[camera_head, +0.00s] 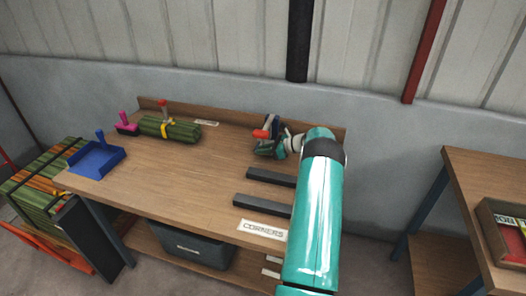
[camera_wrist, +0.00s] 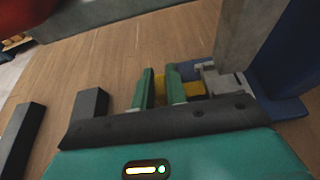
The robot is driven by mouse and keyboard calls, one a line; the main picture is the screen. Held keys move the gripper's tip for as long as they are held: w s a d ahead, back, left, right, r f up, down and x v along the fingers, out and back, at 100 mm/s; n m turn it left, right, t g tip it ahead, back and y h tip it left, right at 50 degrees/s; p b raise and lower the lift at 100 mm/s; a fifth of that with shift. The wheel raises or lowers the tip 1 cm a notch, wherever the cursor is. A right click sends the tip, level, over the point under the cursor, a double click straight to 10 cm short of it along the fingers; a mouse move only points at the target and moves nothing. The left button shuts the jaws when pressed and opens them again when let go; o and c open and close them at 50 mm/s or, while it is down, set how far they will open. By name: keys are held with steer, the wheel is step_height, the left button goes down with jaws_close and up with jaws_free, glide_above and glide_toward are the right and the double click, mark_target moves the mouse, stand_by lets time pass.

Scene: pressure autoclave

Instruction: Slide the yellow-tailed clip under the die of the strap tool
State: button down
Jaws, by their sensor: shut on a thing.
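The strap tool (camera_head: 272,128), with a red handle, stands at the back right of the bench in the head view. In the wrist view its blue base (camera_wrist: 285,108) and grey upright (camera_wrist: 243,38) fill the right side. My gripper (camera_wrist: 160,85) has its green fingers shut on the clip's yellow tail (camera_wrist: 160,91). More yellow shows right of the fingers, beside a grey block (camera_wrist: 224,82) low on the tool. The clip's front end and any gap under the die are hidden or too small to tell. In the head view my arm partly covers the gripper.
Two dark bars (camera_head: 264,204) lie on the bench in front of the tool, beside a CORNERS label (camera_head: 262,230). A bound green bundle (camera_head: 183,131), a pink holder (camera_head: 126,129) and a blue tray (camera_head: 98,160) stand left. The bench middle is clear.

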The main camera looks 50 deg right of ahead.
steer(key=c, duration=1.3)
jaws_free()
steer(key=shift+c, duration=0.2)
steer(key=v, duration=1.4)
steer(key=shift+f, duration=0.1)
